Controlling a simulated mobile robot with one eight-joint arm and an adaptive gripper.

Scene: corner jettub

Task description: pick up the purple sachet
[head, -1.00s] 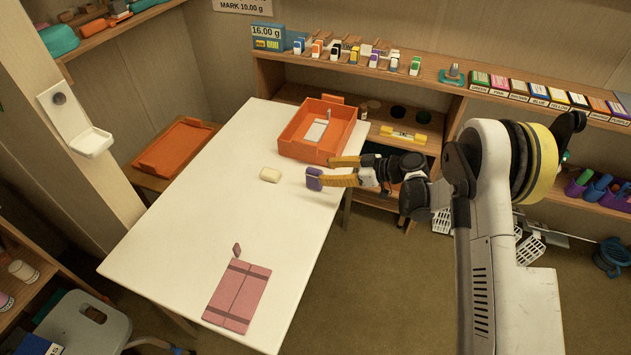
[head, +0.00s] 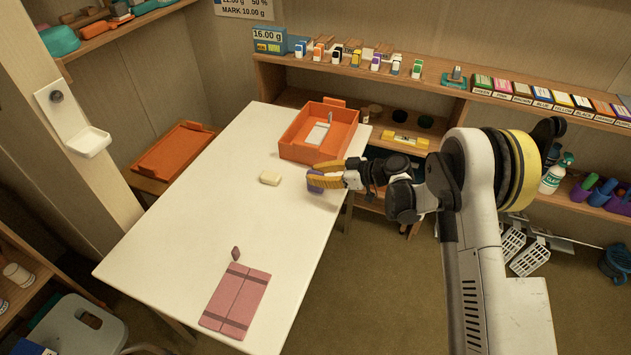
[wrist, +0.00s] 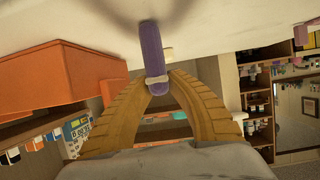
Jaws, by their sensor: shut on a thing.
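The purple sachet (head: 315,181) is at the right part of the white table (head: 222,210), between the tips of my gripper (head: 325,175). My gripper's yellow fingers are shut on it. In the wrist view the sachet (wrist: 153,55) stands out lengthwise between the two fingertips (wrist: 160,80), with a pale band near its end. In the head view the fingers partly hide it. I cannot tell whether it touches the table.
An orange tray (head: 345,142) stands on the table just behind my gripper. A cream soap-like block (head: 270,178) lies to the left. A pink folded mat (head: 236,300) and a small dark pink piece (head: 236,254) lie near the front. The middle of the table is clear.

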